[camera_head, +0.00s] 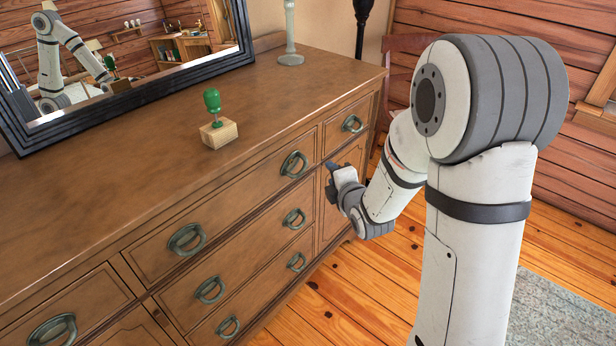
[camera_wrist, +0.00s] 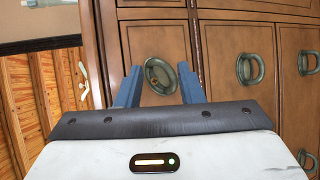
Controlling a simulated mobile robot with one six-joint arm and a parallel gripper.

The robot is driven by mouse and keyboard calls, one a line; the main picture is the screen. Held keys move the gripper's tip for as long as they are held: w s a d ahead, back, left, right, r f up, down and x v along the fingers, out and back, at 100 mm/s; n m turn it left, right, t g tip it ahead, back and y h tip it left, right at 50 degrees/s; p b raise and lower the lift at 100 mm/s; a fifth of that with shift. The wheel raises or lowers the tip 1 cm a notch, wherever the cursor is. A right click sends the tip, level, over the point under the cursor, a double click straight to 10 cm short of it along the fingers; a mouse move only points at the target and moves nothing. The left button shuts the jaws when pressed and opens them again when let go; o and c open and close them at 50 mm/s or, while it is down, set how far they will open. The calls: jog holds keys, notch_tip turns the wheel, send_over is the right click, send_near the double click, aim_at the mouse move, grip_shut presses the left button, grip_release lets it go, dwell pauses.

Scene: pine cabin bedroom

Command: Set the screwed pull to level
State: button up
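The screwed pull (camera_head: 294,163), an oval dark-green metal ring pull, is on the right side of the middle top drawer. In the wrist view the same pull (camera_wrist: 160,75) sits slanted, while the pulls below it lie straight along their drawers. My gripper (camera_head: 331,168) is in front of the dresser, to the right of this pull and apart from it in the head view. In the wrist view its two blue fingers (camera_wrist: 158,88) are spread open with the pull seen between them and nothing held.
The dresser top (camera_head: 110,185) carries a green-knobbed wooden block (camera_head: 219,131), a dark-framed mirror (camera_head: 140,91) and a pale candlestick (camera_head: 290,35). Other pulls are nearby, including the upper-right drawer's pull (camera_head: 352,123) and the pull below (camera_head: 294,218). Wooden floor (camera_head: 350,300) lies open in front.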

aim_at(303, 170)
jog(key=a+f+n+t+y+b, duration=0.2)
jog(key=a+f+n+y, duration=0.15)
jog(key=f+n, duration=0.2)
jog(key=shift+n, duration=0.25)
jog(key=x, duration=0.8)
jog(key=shift+s+a+r, duration=0.15)
jog(key=shift+a+r, duration=0.05)
jog(key=shift+r, duration=0.15)
jog(key=shift+c, duration=0.4)
grip_shut()
